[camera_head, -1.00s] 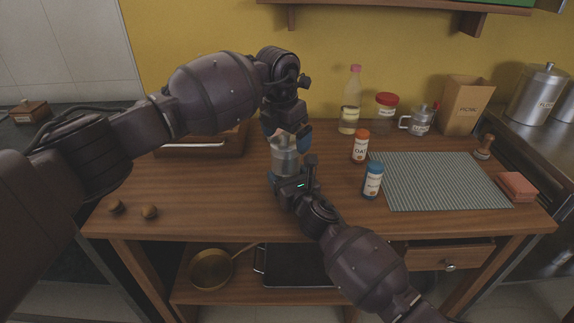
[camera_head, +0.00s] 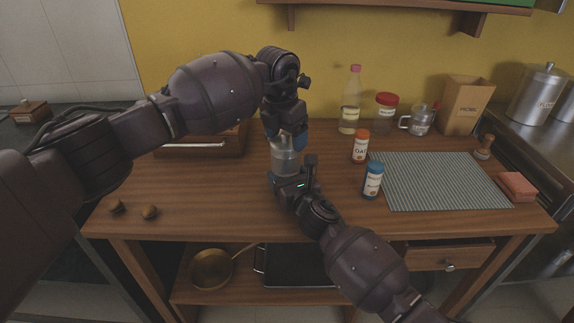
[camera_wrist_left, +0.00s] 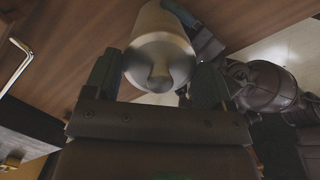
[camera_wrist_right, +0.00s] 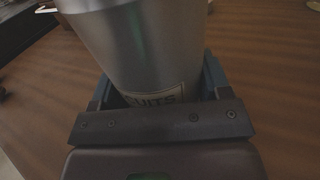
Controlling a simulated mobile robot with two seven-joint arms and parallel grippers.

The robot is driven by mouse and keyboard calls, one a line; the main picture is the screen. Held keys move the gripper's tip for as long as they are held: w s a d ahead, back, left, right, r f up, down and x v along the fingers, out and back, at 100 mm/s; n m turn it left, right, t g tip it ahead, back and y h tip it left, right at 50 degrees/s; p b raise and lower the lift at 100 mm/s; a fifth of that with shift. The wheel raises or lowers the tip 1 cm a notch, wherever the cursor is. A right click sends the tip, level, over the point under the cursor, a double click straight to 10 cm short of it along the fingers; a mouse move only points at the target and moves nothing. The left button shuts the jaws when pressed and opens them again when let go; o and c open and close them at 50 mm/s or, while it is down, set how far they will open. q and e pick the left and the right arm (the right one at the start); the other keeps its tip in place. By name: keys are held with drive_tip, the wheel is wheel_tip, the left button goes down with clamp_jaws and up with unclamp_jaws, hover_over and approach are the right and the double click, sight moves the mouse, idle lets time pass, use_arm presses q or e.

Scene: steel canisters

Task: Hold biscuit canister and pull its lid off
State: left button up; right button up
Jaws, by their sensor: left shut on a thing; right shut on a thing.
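The biscuit canister (camera_head: 284,162) is a steel cylinder, upright at the left-middle of the wooden table. Its label, partly reading "CUITS", shows low in the right wrist view (camera_wrist_right: 158,98). My right gripper (camera_head: 286,178) is shut around the canister's lower body from the front. My left gripper (camera_head: 287,138) points down from above, its fingers on either side of the lid (camera_wrist_left: 160,58). The lid's round knob (camera_wrist_left: 160,76) shows between those fingers. I cannot tell whether there is a gap between lid and canister.
An orange-capped jar (camera_head: 360,147) and a blue-capped jar (camera_head: 373,181) stand right of the canister. A striped mat (camera_head: 438,182) lies farther right. A bottle (camera_head: 350,105) and a red-lidded jar (camera_head: 386,108) stand behind. The table left of the canister is largely clear.

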sight(285, 133)
use_arm(q)
drive_tip(key=shift+r, duration=0.2)
drive_tip(key=shift+r, duration=2.3)
use_arm(e)
drive_tip(key=o, duration=1)
drive_tip(key=shift+o, duration=0.2)
drive_tip(key=shift+s, duration=0.1)
drive_tip(key=v, duration=1.1)
drive_tip(key=shift+s+d, duration=0.1)
drive_tip(key=shift+s, duration=0.35)
